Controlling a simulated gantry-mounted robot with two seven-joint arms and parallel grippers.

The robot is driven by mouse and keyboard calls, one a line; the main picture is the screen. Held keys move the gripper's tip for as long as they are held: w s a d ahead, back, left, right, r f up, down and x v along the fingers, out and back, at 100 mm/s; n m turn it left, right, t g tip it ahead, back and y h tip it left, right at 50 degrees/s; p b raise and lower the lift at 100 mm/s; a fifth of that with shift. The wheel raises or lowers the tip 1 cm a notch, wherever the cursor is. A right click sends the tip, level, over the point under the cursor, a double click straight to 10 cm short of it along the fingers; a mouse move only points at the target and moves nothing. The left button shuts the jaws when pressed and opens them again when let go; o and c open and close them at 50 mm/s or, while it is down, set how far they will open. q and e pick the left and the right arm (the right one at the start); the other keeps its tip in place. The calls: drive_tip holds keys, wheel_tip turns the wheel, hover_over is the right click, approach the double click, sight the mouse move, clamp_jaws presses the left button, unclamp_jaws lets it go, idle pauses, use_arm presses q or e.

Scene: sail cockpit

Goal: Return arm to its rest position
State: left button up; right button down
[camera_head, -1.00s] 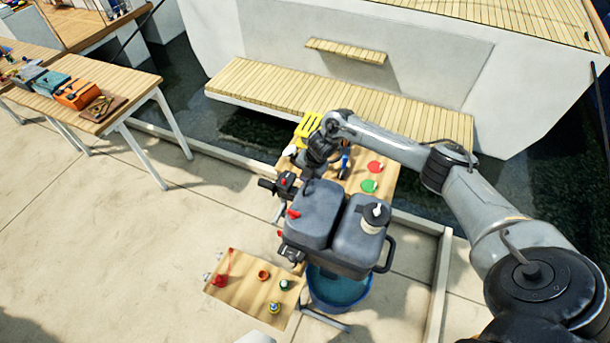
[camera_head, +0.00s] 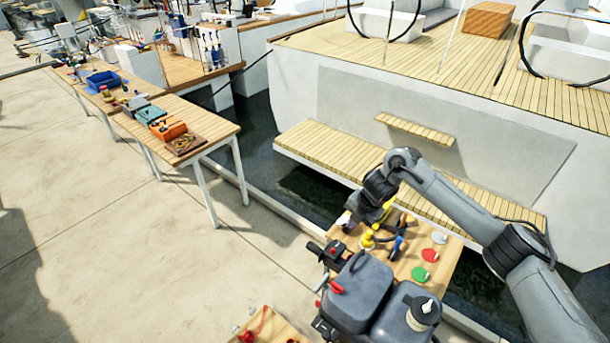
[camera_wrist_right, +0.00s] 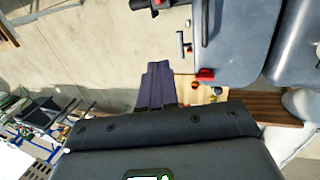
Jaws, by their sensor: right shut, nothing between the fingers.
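My right arm comes in from the right in the head view and bends down at its wrist. My right gripper (camera_head: 352,222) is over the left end of the small wooden table, just behind the grey tank unit. In the right wrist view its dark fingers (camera_wrist_right: 158,84) are together with nothing between them. They point away over the pale floor, beside the wooden tabletop. Whether the fingertips touch anything cannot be told. My left gripper is not in view.
The small table (camera_head: 445,270) holds colored discs and a yellow item. A grey tank unit (camera_head: 358,284) and a capped bottle (camera_head: 424,312) stand close in front. A low board (camera_head: 272,330) shows at the bottom edge. Workbenches (camera_head: 215,128) stand left; open floor (camera_head: 120,240) lies between.

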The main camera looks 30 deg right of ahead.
drive_tip(key=a+f+t+p, duration=0.1)
drive_tip(key=a+f, duration=0.2)
drive_tip(key=a, duration=0.5)
drive_tip(key=a+f+t+p, duration=0.1)
drive_tip(key=a+f, duration=0.2)
drive_tip(key=a, duration=0.4)
drive_tip(key=s+a+r+m+t+y+p, duration=0.1)
drive_tip(key=s+a+m+p, duration=0.15)
drive_tip(key=s+a, duration=0.35)
drive_tip(key=s+a+r+m+t+p, duration=0.1)
drive_tip(key=s+a+m, duration=0.25)
drive_tip(key=a, duration=0.45)
use_arm(q)
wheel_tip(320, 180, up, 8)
drive_tip(key=p, duration=0.2)
use_arm(e)
drive_tip(key=s+d+r+m+g, duration=0.2)
drive_tip(key=s+m, duration=0.4)
drive_tip(key=s, duration=0.3)
drive_tip(key=s+d+r+m+g+h, duration=0.1)
drive_tip(key=s+d+r+m, duration=0.2)
drive_tip(key=s+m, duration=0.4)
drive_tip(key=s, duration=0.3)
drive_tip(key=shift+s+g+h, duration=0.15)
drive_tip(key=shift+g+h, duration=0.15)
drive_tip(key=shift+g, duration=0.1)
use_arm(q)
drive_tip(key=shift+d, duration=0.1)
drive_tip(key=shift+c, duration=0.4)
